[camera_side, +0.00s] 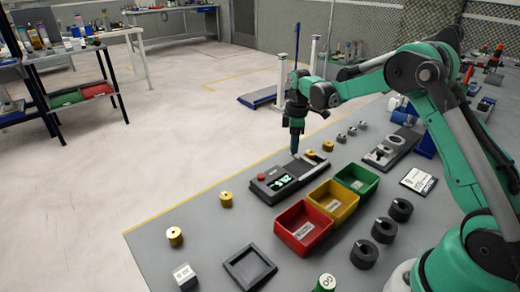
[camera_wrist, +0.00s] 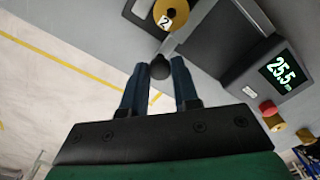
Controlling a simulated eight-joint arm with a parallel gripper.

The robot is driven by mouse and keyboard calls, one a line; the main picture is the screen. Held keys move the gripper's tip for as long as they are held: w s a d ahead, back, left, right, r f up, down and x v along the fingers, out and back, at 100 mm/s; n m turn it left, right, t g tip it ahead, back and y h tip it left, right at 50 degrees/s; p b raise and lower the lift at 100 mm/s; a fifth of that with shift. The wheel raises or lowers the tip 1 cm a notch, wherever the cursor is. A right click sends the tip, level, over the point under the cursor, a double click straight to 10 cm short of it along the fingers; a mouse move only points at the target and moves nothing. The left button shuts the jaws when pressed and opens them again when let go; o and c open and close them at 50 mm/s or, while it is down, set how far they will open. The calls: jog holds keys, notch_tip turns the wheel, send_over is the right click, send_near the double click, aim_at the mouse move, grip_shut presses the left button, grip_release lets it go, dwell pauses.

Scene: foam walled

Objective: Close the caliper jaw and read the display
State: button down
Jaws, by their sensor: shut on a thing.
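The caliper (camera_side: 280,184) is a dark bench device lying on the grey table. Its display (camera_wrist: 277,70) has green digits that read 25.5 in the wrist view. A brass cylinder marked 2 (camera_wrist: 170,14) sits at the caliper's jaw area, and it also shows in the side view (camera_side: 310,154). My gripper (camera_wrist: 160,80) points down at the caliper, its two blue fingers on either side of a dark round knob (camera_wrist: 160,68). It is shut on this knob. The fingers hide part of the knob. The exact gap between jaw and cylinder is unclear.
Red (camera_side: 290,238), yellow (camera_side: 325,210) and green (camera_side: 350,187) bins stand right beside the caliper. Loose brass cylinders (camera_side: 226,199) stand near the table's left edge. Black rings (camera_side: 384,230) and a square dark tray (camera_side: 249,268) lie nearer the front.

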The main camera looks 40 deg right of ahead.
jog(key=c, duration=0.9)
grip_release()
jog(key=shift+c, duration=0.2)
jog(key=shift+r, duration=2.85)
jog(key=shift+o, duration=1.4)
jog(key=shift+f, duration=2.85)
